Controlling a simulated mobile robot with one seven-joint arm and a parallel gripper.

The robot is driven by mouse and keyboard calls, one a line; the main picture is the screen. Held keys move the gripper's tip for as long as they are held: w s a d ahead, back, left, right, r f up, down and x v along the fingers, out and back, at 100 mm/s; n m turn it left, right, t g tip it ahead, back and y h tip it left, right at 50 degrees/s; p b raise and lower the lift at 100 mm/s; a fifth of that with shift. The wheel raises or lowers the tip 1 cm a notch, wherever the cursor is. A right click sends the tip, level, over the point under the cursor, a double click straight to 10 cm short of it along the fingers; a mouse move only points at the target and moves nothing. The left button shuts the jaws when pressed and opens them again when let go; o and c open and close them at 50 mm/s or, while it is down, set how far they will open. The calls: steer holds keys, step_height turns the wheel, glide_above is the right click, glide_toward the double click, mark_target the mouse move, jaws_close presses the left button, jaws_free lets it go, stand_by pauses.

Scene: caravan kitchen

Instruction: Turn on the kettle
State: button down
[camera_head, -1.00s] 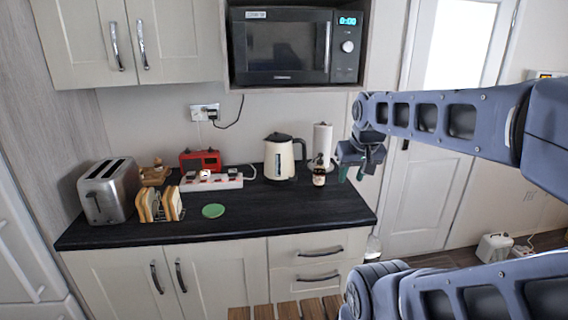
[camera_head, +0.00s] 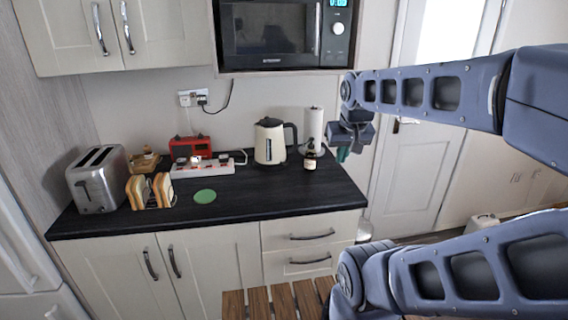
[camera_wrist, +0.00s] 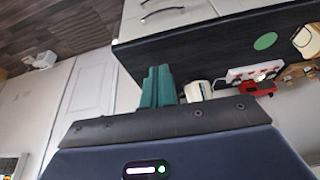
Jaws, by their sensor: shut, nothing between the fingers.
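The cream kettle (camera_head: 269,144) with a black lid and black handle stands upright at the back of the dark worktop. Its handle faces right in the head view. In the wrist view the kettle (camera_wrist: 198,91) shows partly, beside my fingers. My gripper (camera_head: 343,154) is at the right end of the worktop, to the right of the kettle and apart from it. Its green fingers (camera_wrist: 158,86) are together and empty. The kettle's switch is too small to make out.
A white power strip (camera_head: 205,166), red radio (camera_head: 190,146), toast rack (camera_head: 150,190) and toaster (camera_head: 98,180) are to the left. The worktop's front right (camera_head: 275,192) is clear.

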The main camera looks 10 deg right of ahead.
steer(key=w+a+f+m+g+h, duration=0.1)
steer(key=w+m+h, duration=0.15)
steer(key=w, duration=0.85)
steer(key=w+a+f+m+g+h, duration=0.15)
steer(key=w+m, duration=0.25)
steer(key=w, duration=0.7)
steer(key=w+a+f+m+t+h, duration=0.1)
steer(key=w+a+f+m+h, duration=0.1)
steer(key=w+a+f, duration=0.3)
steer(key=w+a+f+m+t+h, duration=0.1)
steer(key=w+a+f+m, duration=0.2)
steer(key=w, duration=1.1)
steer(key=a+f, duration=0.3)
steer(key=shift+w+a+t+h, duration=0.3)
steer(key=shift+a+t+h, duration=0.05)
steer(key=shift+h, duration=0.05)
steer(key=shift+d+f, duration=0.1)
glide_above(285, 164)
steer(key=s+a, duration=0.2)
step_height(285, 164, down, 6)
steer(key=f, duration=0.2)
steer(key=d+f, duration=0.1)
steer(key=shift+w+f, duration=0.3)
steer(key=shift+w, duration=0.1)
steer(key=shift+f, duration=0.7)
